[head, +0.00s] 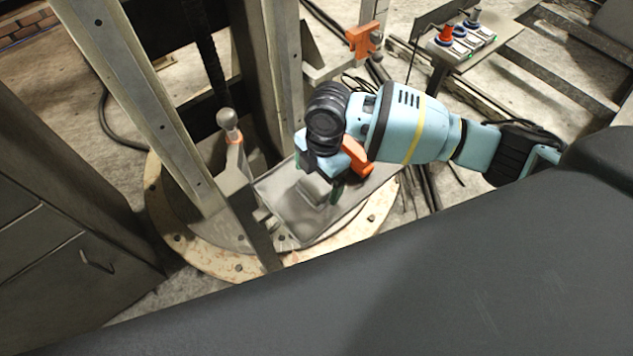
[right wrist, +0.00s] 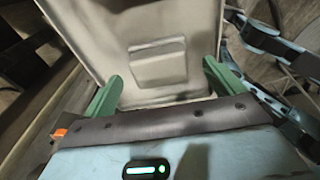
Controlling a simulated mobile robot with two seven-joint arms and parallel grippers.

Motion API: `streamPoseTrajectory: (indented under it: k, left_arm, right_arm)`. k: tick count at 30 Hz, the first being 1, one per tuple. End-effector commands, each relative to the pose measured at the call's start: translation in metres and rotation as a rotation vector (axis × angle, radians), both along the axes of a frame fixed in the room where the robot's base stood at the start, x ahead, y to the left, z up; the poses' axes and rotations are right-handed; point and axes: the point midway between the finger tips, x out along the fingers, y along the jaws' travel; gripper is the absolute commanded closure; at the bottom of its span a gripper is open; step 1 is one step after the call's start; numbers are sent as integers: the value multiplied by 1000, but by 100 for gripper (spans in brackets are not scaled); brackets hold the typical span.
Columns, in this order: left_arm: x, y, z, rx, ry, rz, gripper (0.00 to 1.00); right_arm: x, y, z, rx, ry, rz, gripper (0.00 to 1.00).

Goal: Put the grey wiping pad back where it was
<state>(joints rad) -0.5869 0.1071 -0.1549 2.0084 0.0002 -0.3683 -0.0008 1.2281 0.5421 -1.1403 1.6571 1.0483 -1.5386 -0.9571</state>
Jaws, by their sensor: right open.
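The grey wiping pad (head: 309,190) appears to be the small grey block lying in a shallow grey tray (head: 275,190) at the foot of the column. It also shows in the right wrist view (right wrist: 157,65), flat on the tray floor. My right gripper (head: 326,184) hangs over the tray's right part, beside the pad in the picture. In the right wrist view its green fingers (right wrist: 161,75) are spread wide, with nothing between them, and the pad lies just beyond the fingertips. I cannot tell the exact height gap. My left gripper is not in view.
Upright steel posts (head: 283,80) and a ball-topped lever (head: 229,125) stand close to the tray. An orange clamp (head: 363,40) is on the column behind my arm. A control box with coloured knobs (head: 459,38) stands at upper right. Dark cables cross the floor.

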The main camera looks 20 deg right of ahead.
Motion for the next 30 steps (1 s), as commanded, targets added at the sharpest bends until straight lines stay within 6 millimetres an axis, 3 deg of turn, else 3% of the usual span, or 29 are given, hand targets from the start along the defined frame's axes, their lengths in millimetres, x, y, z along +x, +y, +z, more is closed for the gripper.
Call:
streamPoseTrajectory:
  k: [1, 6, 12, 18, 30]
  left_arm:
    - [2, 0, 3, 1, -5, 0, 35]
    - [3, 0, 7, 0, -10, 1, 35]
    - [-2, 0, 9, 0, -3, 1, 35]
    - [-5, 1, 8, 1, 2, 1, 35]
    - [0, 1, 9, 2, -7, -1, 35]
  right_arm:
    - [2, -1, 14, 1, -6, 0, 6]
    - [3, -5, 48, 1, -5, -2, 6]
    - [3, -9, 76, 0, -2, -1, 6]
    - [3, -10, 87, 1, 0, 0, 6]
    - [3, -10, 87, 1, 2, -2, 6]
